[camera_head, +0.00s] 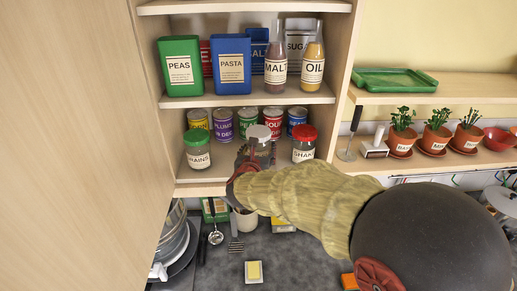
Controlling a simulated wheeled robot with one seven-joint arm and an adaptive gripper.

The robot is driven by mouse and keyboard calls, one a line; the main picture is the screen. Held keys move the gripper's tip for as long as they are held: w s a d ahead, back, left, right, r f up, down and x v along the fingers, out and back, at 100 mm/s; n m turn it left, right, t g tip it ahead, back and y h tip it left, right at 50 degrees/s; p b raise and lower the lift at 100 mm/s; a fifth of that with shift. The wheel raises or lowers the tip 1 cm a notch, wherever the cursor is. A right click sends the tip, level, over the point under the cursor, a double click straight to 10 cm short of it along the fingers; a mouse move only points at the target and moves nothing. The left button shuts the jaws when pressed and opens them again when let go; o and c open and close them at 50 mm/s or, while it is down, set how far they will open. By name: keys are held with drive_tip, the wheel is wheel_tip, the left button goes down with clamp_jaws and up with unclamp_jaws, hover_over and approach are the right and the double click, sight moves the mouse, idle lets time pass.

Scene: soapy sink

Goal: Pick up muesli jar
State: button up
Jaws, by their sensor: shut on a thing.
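A jar with a pale grey lid (259,132) stands at the front of the lower cupboard shelf, between a green-lidded jar and a red-lidded jar. I take it to be the muesli jar; its label is hidden behind my gripper. My gripper (256,155) reaches up from the lower right and is shut on this jar, just below the lid. The jar looks upright. Whether its base touches the shelf is hidden by my gripper and arm.
The green-lidded jar (197,148) and red-lidded jar (304,143) stand close on either side. Several cans, including a plums can (223,124), line up behind. The upper shelf (215,100) is overhead. Butter (253,271) lies on the counter below.

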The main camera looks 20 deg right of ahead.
drive_tip(key=shift+c, duration=1.2)
drive_tip(key=shift+r, duration=0.1)
